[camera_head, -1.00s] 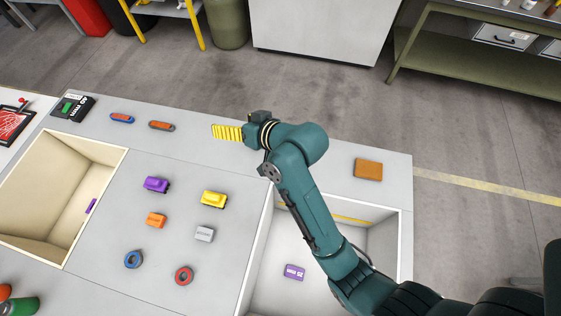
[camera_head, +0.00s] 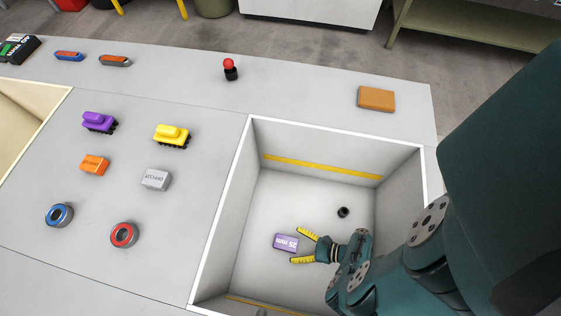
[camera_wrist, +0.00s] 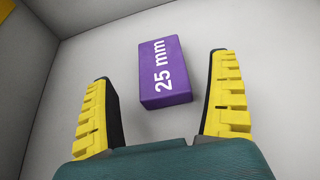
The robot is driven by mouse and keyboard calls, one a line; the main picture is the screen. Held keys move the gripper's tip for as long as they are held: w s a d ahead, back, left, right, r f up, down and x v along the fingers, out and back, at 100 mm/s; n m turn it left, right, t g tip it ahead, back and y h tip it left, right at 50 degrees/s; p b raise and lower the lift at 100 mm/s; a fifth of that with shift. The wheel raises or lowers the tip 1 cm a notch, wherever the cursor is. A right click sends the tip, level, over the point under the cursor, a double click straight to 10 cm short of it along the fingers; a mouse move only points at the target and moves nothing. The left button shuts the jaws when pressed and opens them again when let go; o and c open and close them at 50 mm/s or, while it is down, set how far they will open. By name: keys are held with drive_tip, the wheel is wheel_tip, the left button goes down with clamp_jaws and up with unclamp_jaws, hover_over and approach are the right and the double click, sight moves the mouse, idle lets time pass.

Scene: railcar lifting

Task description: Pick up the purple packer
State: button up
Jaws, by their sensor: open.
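The purple packer (camera_head: 287,242), a block marked "25 mm", lies flat on the floor of the white-walled bin (camera_head: 214,240). In the wrist view the packer (camera_wrist: 165,72) lies just ahead of and between the yellow fingers, with its label facing up. My gripper (camera_head: 298,246) is inside the bin, just right of the packer in the head view. Its yellow fingers are spread open and empty. I see no contact with the packer, and the exact height of the fingers above the floor is hard to tell.
The bin walls surround my gripper. A small black cylinder (camera_head: 343,212) lies in the bin. A brown block (camera_head: 376,98) sits behind.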

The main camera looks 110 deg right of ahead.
sight(282, 241)
drive_tip(key=shift+b+x, duration=0.65)
drive_tip(key=shift+x, duration=2.85)
drive_tip(key=shift+c, duration=0.5)
drive_tip(key=c, duration=1.2)
drive_tip(key=shift+r, duration=0.15)
drive_tip(key=shift+c, duration=0.2)
